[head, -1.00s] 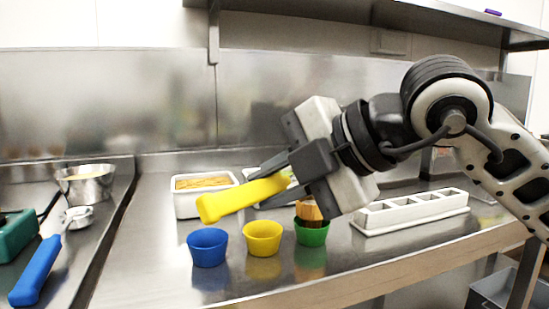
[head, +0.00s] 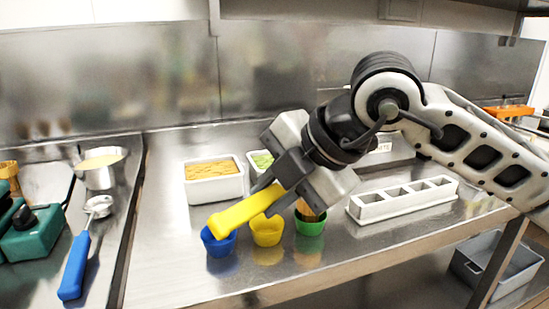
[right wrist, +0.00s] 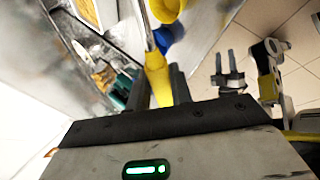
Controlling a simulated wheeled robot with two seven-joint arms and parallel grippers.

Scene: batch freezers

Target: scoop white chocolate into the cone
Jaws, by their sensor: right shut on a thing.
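My right gripper (head: 272,194) is shut on the yellow handle (head: 240,213) of a scoop, above the row of cups. The handle slants down left over the blue cup; the scoop's head is hidden in the head view. In the right wrist view the handle (right wrist: 157,82) sits between the jaws. A brown cone (head: 306,211) stands in the green cup (head: 310,227), partly covered by my gripper. A container labelled WHITE (head: 392,150) stands behind my right arm; its contents are not clear. My left gripper (right wrist: 228,66) shows in the right wrist view, fingers apart and empty.
The blue cup (head: 219,244) and yellow cup (head: 267,231) stand left of the green one. Behind are tubs of orange (head: 213,190) and green topping. A white slotted holder (head: 404,204) is at right. A blue-handled scoop (head: 75,265) lies left.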

